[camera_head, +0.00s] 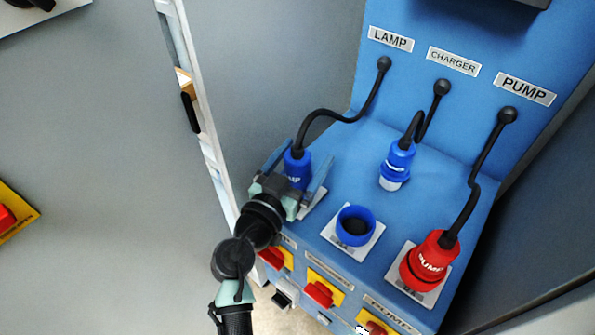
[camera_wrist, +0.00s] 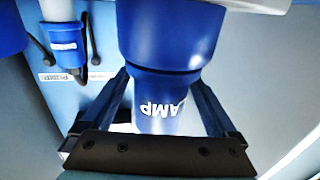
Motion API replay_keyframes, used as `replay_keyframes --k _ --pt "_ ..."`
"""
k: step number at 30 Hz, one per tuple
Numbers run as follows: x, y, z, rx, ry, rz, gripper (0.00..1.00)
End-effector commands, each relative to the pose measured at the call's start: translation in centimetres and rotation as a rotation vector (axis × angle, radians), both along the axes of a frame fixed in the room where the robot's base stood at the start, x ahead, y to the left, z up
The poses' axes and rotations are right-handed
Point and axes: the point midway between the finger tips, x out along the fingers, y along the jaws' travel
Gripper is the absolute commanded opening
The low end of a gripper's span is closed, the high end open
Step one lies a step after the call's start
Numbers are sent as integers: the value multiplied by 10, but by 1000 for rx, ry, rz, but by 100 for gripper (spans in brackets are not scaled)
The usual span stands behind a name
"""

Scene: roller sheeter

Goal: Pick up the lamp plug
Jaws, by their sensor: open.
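The lamp plug (camera_head: 297,168) is blue, with white lettering and a black cable running up to the LAMP outlet. It stands at the left socket position on the blue panel. My gripper (camera_head: 308,172) is at the plug, with one finger on each side of it. In the wrist view the lamp plug (camera_wrist: 165,60) fills the middle, its lettering upside down. The open fingers (camera_wrist: 165,90) flank it, and a gap shows at least beside the lower part. Whether either finger touches it I cannot tell. The plug's lower end and its socket are mostly hidden in the head view.
The blue charger plug (camera_head: 397,165) is on the panel behind an empty blue socket (camera_head: 355,226). The red pump plug (camera_head: 430,260) is at the right socket. Red switches (camera_head: 319,294) line the front. A grey cabinet wall (camera_head: 300,70) stands close on the left.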

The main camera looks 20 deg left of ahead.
Motion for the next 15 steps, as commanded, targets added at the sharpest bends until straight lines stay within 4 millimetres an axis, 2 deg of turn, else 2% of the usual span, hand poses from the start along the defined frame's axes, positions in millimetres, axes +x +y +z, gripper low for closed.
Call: replay_keyframes --k 7,8,15 --pt "2 -1 0 0 0 0 94" --pt "2 -1 0 0 0 0 90" --pt "2 -1 0 0 0 0 47"
